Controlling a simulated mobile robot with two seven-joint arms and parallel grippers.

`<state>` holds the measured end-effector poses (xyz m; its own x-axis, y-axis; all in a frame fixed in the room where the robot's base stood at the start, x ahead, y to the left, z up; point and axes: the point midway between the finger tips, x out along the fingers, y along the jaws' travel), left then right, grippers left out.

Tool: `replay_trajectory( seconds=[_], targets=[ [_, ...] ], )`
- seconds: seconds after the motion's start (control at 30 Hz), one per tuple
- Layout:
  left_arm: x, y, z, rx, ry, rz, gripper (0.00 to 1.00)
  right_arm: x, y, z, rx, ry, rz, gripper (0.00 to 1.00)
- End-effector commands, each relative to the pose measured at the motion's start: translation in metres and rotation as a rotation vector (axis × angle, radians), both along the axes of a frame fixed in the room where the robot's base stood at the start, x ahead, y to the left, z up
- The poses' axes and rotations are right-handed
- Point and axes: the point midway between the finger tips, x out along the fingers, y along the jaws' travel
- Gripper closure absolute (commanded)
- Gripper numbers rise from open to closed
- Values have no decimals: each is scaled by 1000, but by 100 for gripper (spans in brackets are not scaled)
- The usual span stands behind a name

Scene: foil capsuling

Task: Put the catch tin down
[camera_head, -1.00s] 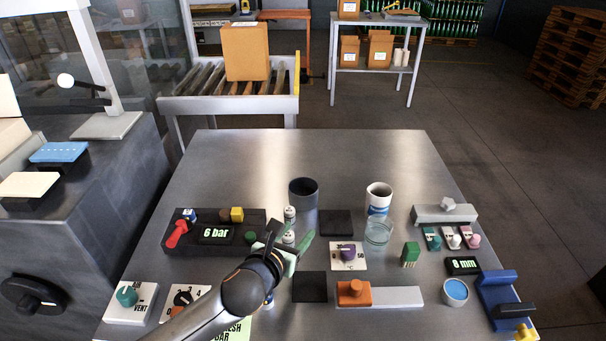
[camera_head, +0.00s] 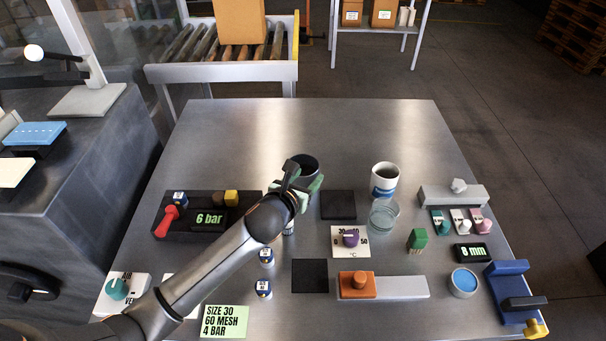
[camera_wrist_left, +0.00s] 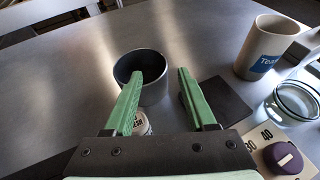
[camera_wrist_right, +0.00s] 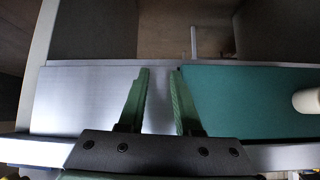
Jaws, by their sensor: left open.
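The dark grey open-topped tin (camera_head: 309,163), which looks like the catch tin, stands upright on the steel table; in the left wrist view the tin (camera_wrist_left: 152,92) shows an empty-looking inside. My left gripper (camera_head: 306,186) is open at the tin's near side and partly covers it. In the left wrist view my left gripper (camera_wrist_left: 163,75) has nothing between its fingers, and its left finger overlaps the tin; contact cannot be told. My right gripper (camera_wrist_right: 160,72) shows only in its own wrist view, open and empty.
A white mug (camera_head: 384,180) and a glass jar (camera_head: 383,217) stand right of the tin. Dark square pads (camera_head: 338,205) (camera_head: 310,275) lie nearby. A 6 bar panel (camera_head: 209,219) is at left. The table's far part is clear.

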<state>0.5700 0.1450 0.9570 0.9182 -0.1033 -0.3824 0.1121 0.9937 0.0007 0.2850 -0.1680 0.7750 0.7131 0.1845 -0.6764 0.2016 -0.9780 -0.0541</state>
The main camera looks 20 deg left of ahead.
Motion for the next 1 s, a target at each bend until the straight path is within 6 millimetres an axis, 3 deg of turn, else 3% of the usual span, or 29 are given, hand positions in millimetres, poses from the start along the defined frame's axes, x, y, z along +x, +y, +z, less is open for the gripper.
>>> replay_trajectory(
  seconds=[0.17, 0.5, 0.9, 1.0],
  targets=[
    [10, -1, -4, -2, 1, 1, 44, 0, 0, 0, 0, 0, 0, 67],
    [47, -5, -19, -2, 1, 2, 44, 1, 0, 2, 0, -1, 0, 67],
    [55, -6, -23, 0, 0, 0, 44, 1, 0, 2, 0, -2, 1, 67],
    [55, -6, -23, 0, 0, 0, 54, 1, 0, 2, 0, -3, 1, 67]
  ],
)
